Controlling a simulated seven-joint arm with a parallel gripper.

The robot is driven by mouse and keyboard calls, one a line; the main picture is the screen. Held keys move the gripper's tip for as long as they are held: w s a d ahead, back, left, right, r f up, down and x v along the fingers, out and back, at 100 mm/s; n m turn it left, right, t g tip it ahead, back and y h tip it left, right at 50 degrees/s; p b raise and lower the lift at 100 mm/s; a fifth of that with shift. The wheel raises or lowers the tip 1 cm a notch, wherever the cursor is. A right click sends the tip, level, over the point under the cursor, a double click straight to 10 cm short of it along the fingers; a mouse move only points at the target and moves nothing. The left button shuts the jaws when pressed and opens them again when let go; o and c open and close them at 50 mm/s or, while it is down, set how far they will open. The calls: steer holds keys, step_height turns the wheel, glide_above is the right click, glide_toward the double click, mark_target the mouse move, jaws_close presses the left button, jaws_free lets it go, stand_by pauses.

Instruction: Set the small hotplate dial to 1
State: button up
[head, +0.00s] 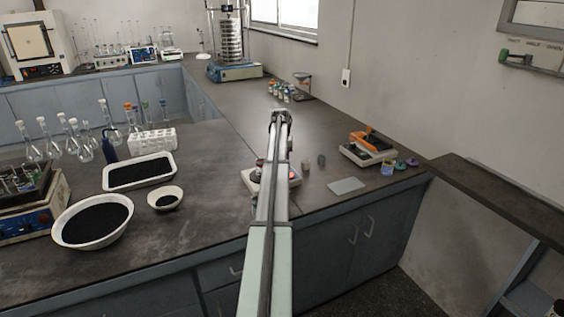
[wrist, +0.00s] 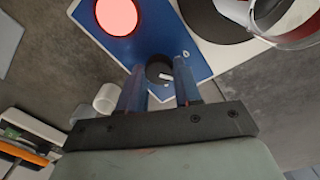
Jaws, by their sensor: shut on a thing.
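The small hotplate (head: 250,181) stands on the bench in the head view, mostly hidden behind my arm. In the wrist view its blue front panel (wrist: 200,69) shows, with a round glowing red-pink disc (wrist: 117,15) above. The black dial (wrist: 154,71) with a white pointer line sits on the panel. My gripper (wrist: 158,73) has its two blue fingers closed on either side of the dial. A small white mark like a 0 is printed right of the dial. The pointer's line lies toward the right, but I cannot read which number it indicates.
A white cylinder (wrist: 107,97) stands close beside my left finger in the wrist view. A round clear-and-metal vessel (wrist: 285,22) is at upper right. In the head view, an orange-topped device (head: 370,146) and a grey pad (head: 346,186) lie right of the hotplate.

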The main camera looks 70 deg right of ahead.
steer(key=shift+m, duration=0.9)
steer(key=o, duration=1)
steer(key=shift+o, duration=0.2)
step_height(320, 180, up, 14)
steer(key=shift+w, duration=0.2)
steer(key=shift+f, duration=0.1)
